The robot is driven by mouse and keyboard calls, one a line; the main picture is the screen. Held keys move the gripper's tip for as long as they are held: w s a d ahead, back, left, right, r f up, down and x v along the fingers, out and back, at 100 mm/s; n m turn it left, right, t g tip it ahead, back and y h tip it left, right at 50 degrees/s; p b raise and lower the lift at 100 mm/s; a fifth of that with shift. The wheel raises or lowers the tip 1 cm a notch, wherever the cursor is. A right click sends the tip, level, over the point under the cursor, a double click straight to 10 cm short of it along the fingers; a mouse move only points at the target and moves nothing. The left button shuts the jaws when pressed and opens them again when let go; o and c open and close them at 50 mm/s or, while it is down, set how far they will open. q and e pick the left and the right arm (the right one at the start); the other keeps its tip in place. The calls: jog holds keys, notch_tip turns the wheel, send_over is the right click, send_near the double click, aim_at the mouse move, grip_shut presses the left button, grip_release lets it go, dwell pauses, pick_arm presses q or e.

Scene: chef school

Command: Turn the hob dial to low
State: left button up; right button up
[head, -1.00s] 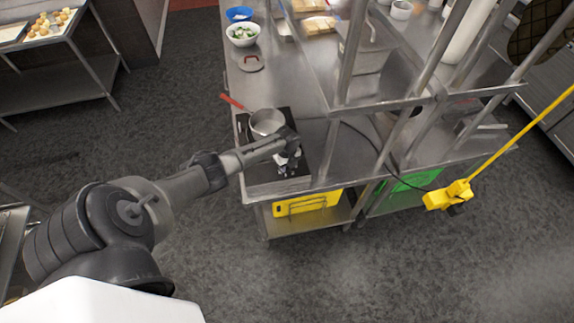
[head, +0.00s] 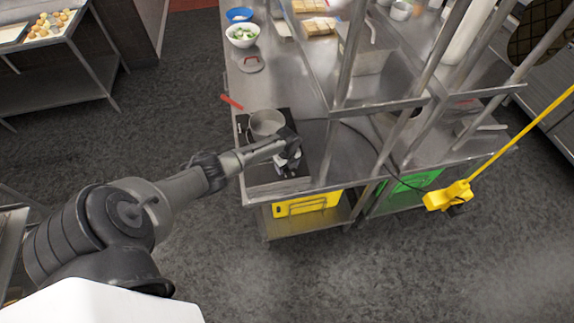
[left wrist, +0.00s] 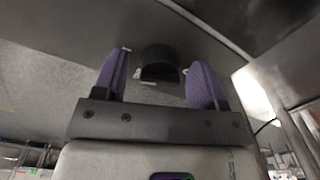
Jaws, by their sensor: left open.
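The black hob (head: 260,174) lies on the near left end of the steel counter, with a pot (head: 265,122) on its far part. My left gripper (head: 287,166) is over the near right part of the hob. In the left wrist view a dark round dial (left wrist: 160,66) stands out from a grey surface. The purple fingers of my left gripper (left wrist: 158,78) are open, one on each side of the dial. A gap shows between the dial and each finger. The dial is hidden in the head view, and its setting cannot be read.
A steel shelf frame (head: 385,104) rises from the counter just right of the hob. A pot lid (head: 251,64) and a bowl of food (head: 242,36) sit farther back. A yellow socket block (head: 449,195) hangs at the right on a yellow cable.

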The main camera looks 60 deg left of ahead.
pick_arm(q)
jog(key=shift+r, duration=0.1)
jog(key=shift+r, duration=0.25)
notch_tip(320, 180, up, 13)
dwell(0.3)
dwell(0.6)
